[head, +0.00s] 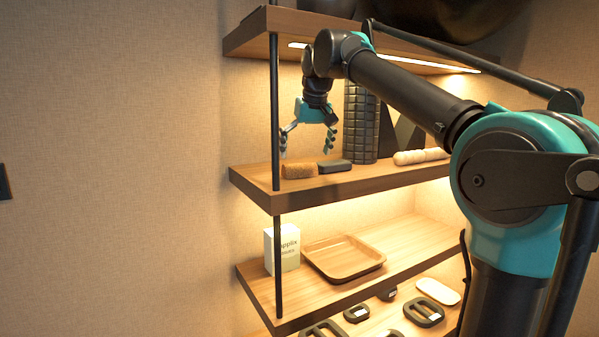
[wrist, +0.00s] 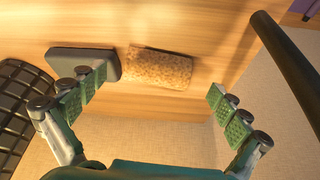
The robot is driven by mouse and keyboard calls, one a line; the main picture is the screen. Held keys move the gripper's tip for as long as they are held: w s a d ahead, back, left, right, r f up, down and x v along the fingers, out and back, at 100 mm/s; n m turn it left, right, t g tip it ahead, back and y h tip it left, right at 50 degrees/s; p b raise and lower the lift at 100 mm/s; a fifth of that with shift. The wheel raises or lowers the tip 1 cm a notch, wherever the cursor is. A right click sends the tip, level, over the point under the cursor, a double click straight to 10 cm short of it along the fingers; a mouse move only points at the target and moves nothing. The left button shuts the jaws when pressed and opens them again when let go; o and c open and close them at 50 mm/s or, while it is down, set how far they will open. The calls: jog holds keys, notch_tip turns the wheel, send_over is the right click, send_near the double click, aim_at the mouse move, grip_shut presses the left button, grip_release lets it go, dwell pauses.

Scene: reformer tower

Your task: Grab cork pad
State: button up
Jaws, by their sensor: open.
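The cork pad (head: 298,170) is a brown speckled block lying on the middle shelf near its left end, behind the thin black post. In the wrist view the cork pad (wrist: 160,68) lies between the two fingers, nearer the left one, with its left end close to a dark grey block (wrist: 84,62). My gripper (head: 309,145) is open and empty above the shelf, pointing down over the pad and the dark block. In the wrist view my gripper (wrist: 160,95) shows both green-padded fingers spread wide, touching nothing that I can make out.
A black ribbed roller (head: 361,125) stands upright behind the dark block, and a pale knobbed roller (head: 422,156) lies to the right. The black post (head: 275,110) rises at the shelf's front left. The lower shelf holds a wooden tray (head: 345,257) and a white box (head: 282,249).

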aim_at(300, 164)
jog(key=shift+w+a, duration=0.25)
jog(key=shift+w, duration=0.35)
jog(key=shift+w+a, duration=0.25)
jog(key=shift+w, duration=0.3)
jog(key=shift+w+a+f, duration=0.3)
jog(key=shift+w+f, duration=0.4)
jog(key=shift+f, duration=0.25)
jog(key=shift+w+a+f, duration=0.1)
jog(key=shift+w+f, duration=0.05)
jog(key=shift+f, duration=0.3)
jog(key=c, duration=1)
